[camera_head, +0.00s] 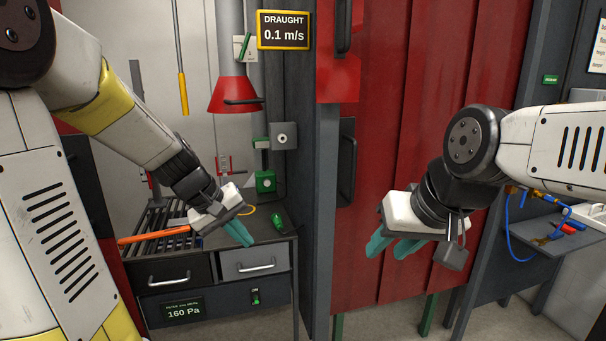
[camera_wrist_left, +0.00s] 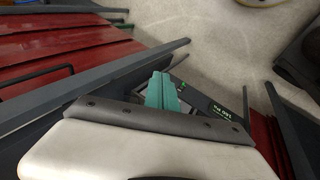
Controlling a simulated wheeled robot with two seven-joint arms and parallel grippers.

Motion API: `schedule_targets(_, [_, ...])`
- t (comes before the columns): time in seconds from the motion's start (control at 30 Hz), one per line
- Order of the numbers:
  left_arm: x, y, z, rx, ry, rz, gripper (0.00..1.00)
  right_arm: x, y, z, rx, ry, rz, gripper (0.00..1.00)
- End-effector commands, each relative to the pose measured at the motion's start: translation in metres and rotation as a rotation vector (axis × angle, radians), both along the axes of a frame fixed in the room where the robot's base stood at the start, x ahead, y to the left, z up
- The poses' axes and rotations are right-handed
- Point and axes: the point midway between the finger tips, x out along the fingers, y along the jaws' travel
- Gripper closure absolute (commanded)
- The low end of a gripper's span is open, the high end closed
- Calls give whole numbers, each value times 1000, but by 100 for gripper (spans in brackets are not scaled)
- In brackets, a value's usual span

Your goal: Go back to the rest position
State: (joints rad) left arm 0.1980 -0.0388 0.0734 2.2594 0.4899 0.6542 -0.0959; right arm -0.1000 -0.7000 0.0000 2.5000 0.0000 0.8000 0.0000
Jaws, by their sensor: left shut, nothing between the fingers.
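My left gripper (camera_head: 240,235) is at the left of the head view, in front of the bench. Its teal fingers are together with nothing between them. They also show closed in the left wrist view (camera_wrist_left: 162,92). My right gripper (camera_head: 391,246) hangs in front of the red curtain, right of the middle. Its two teal fingers stand apart, with nothing seen between them.
A dark bench (camera_head: 170,273) with drawers stands behind my left gripper, an orange-handled tool (camera_head: 153,236) on its slats. A red hood (camera_head: 232,95) hangs above. The red curtain (camera_head: 430,70) fills the middle. A side shelf (camera_head: 545,240) is at the right.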

Motion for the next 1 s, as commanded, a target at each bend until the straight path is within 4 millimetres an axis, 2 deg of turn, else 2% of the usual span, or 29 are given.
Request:
schedule_targets(0.03, [-18,-5,19,43,-43,-49,100,0,0,0,0,0,0,64])
schedule_targets(0.2, [-77,-8,57,187,-151,-187,100,0,0,0,0,0,0,64])
schedule_targets(0.4, [-132,0,77,324,-257,-291,100,0,0,0,0,0,0,64])
schedule_targets(0.6, [-154,7,82,387,-306,-328,100,0,0,0,0,0,0,64])
schedule_targets(1.0, [-156,8,82,392,-309,-331,100,0,0,0,0,0,0,64])
